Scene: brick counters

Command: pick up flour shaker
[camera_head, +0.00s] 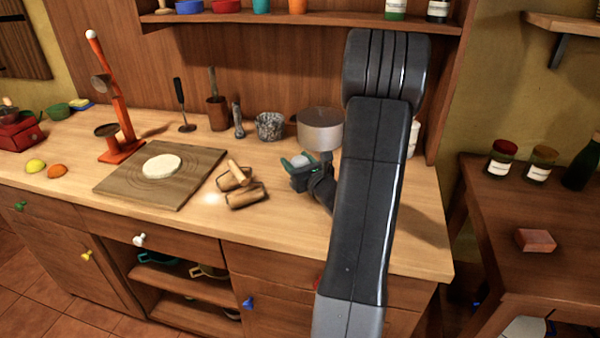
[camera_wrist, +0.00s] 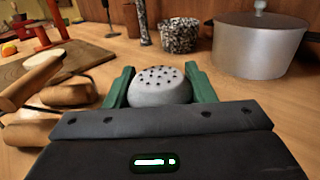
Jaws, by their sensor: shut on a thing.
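The flour shaker (camera_wrist: 160,86) has a pale grey domed top with several dark holes. It sits between the two green fingers of my gripper (camera_wrist: 160,88) in the wrist view, and the fingers are shut on its sides. Its lower part is hidden behind the gripper body. In the head view the shaker (camera_head: 302,161) shows as a small pale dome at my gripper (camera_head: 297,163), low over the right part of the counter. I cannot tell whether the shaker's base touches the counter.
A lidded metal pot (camera_head: 320,130) stands close behind my gripper. A speckled pot (camera_head: 270,126) is behind to the left. Wooden rolling pins (camera_head: 240,188) lie to the left, beside a board (camera_head: 120,186) with flat dough (camera_head: 162,166). The counter's front right (camera_head: 290,235) is clear.

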